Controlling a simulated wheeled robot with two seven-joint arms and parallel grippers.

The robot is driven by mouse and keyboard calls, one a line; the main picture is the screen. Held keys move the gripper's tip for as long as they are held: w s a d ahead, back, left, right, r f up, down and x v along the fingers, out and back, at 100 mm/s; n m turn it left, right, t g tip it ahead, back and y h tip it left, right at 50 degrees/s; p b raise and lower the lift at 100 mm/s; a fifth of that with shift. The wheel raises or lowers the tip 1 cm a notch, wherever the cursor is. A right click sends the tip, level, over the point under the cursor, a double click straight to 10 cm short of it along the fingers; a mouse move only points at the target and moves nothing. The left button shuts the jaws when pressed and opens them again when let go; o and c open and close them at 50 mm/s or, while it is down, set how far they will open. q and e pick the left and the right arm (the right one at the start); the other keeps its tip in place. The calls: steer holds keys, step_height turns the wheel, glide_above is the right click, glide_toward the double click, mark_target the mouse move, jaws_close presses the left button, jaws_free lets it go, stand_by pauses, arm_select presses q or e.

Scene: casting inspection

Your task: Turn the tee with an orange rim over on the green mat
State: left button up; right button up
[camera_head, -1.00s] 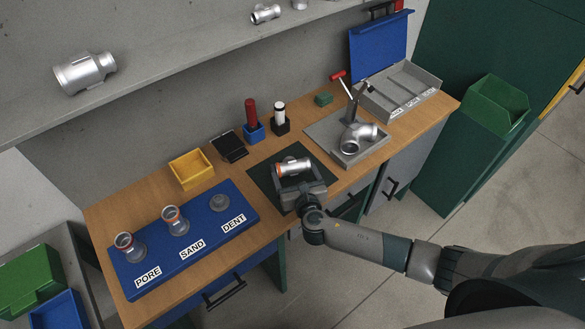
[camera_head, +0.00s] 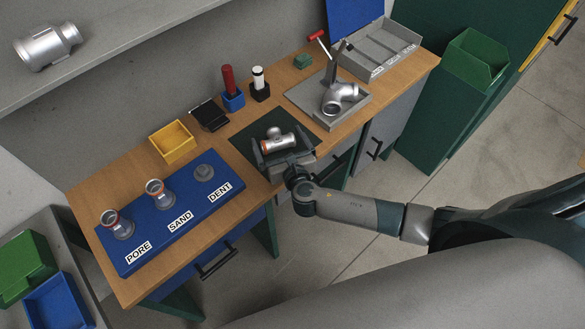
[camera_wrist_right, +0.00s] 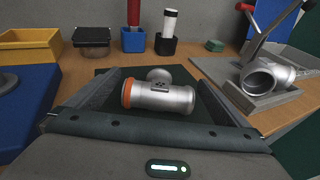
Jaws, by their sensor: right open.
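The silver tee with an orange rim (camera_head: 281,142) lies on its side on the green mat (camera_head: 240,136). Its orange rim faces left and its short branch points away from me, as the right wrist view also shows (camera_wrist_right: 165,98). My right gripper (camera_head: 283,146) is open, with one finger to the left of the tee and one to the right. In the right wrist view the tee lies between the two spread fingers (camera_wrist_right: 158,90), with no clear grip on it. The tee's underside is hidden. My left gripper is not in view.
The blue board (camera_head: 150,250) with PORE, SAND and DENT labels is left of the mat. A yellow bin (camera_head: 173,142), black box (camera_head: 209,115) and red-handled tool (camera_head: 228,80) stand behind.

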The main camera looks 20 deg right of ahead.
steer(key=b+v, duration=0.2)
steer(key=v, duration=1.2)
steer(key=shift+s+b, duration=0.25)
steer(key=shift+b, duration=0.1)
steer(key=shift+d+m, duration=0.1)
steer(key=shift+m, duration=0.2)
